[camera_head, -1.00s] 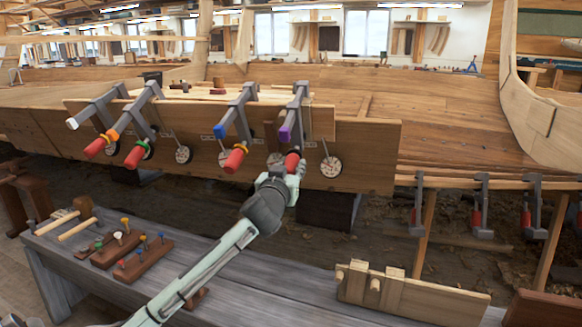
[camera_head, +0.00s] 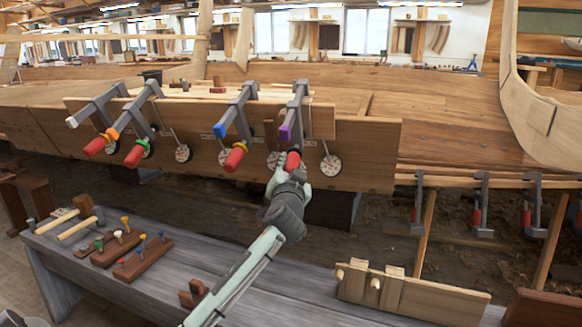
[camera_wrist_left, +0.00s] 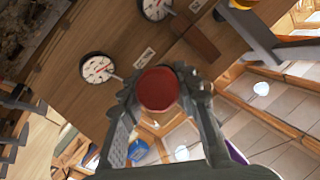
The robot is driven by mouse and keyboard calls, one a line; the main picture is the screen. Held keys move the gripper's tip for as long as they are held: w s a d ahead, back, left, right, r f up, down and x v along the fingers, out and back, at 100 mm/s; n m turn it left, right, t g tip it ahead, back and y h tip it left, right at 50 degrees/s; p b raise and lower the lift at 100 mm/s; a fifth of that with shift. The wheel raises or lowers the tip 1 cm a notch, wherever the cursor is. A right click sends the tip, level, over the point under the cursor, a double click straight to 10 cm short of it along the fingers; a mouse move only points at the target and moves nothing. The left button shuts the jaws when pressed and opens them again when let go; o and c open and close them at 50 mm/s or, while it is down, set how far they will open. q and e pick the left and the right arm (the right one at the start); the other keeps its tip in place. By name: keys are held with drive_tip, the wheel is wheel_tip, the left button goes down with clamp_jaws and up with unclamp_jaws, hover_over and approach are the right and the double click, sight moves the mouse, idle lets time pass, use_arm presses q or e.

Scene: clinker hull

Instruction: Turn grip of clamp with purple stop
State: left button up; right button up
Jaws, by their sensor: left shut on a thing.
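The clamp with the purple stop (camera_head: 285,131) is the rightmost clamp on the upper plank edge. Its red grip (camera_head: 292,160) hangs below the stop, in front of the plank. My left gripper (camera_head: 287,168) is shut on this red grip, coming from below. In the left wrist view, the round end of the red grip (camera_wrist_left: 157,89) sits between the two fingers. The fingers hide part of the grip in the head view. My right gripper is not in view.
Clamps with a blue stop (camera_head: 219,132), an orange stop (camera_head: 113,133) and a white stop (camera_head: 72,122) stand to the left. A white dial (camera_head: 331,165) is just right of my gripper. A grey bench (camera_head: 235,270) with pegs and mallets lies below.

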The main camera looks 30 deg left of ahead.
use_arm(q)
drive_tip(key=shift+f+m+y, duration=0.1)
drive_tip(key=shift+m+y, duration=0.3)
drive_tip(key=shift+b, duration=0.35)
drive_tip(key=m+y+b, duration=0.2)
drive_tip(key=m+b, duration=0.1)
drive_tip(key=m, duration=0.1)
drive_tip(key=shift+y, duration=0.4)
drive_tip(key=shift+m+y+b, duration=0.3)
drive_tip(key=shift+m+b, duration=0.05)
drive_tip(key=shift+m, duration=0.25)
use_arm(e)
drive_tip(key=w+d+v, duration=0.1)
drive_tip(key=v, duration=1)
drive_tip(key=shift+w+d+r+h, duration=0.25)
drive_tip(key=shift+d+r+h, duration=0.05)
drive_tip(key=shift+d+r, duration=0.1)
use_arm(q)
drive_tip(key=o, duration=1.2)
drive_tip(key=shift+c, duration=0.2)
drive_tip(key=v, duration=1.2)
drive_tip(key=shift+r, duration=0.2)
